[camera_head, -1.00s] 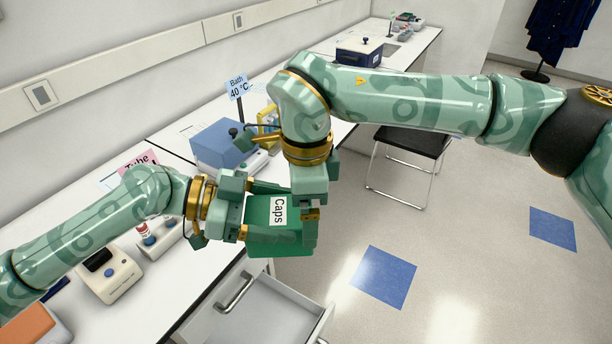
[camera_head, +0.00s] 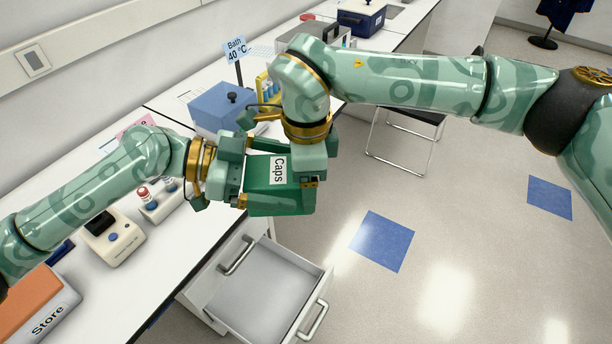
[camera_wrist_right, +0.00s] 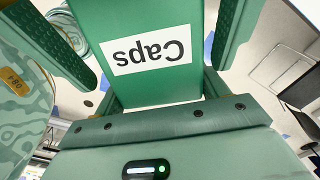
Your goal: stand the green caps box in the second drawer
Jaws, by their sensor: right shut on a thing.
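The green caps box (camera_head: 268,202), with a white "Caps" label, is held in the air near the bench's front edge. My right gripper (camera_head: 312,182) is shut on it from above right; its fingers flank the box in the right wrist view, where the box (camera_wrist_right: 150,85) fills the middle. My left gripper (camera_head: 240,172) is at the box's left side; its finger contact is partly hidden, so I cannot tell whether it grips. An open drawer (camera_head: 262,290) is below the box, under a closed drawer front with a handle (camera_head: 237,255). Its visible floor is empty.
The white bench (camera_head: 160,245) carries a blue water bath (camera_head: 222,108) with a "Bath 40 °C" sign (camera_head: 236,50), a small beige device (camera_head: 113,240) and an orange "Store" box (camera_head: 35,305). A black chair (camera_head: 410,122) stands behind my right arm. Floor right of the drawer is clear.

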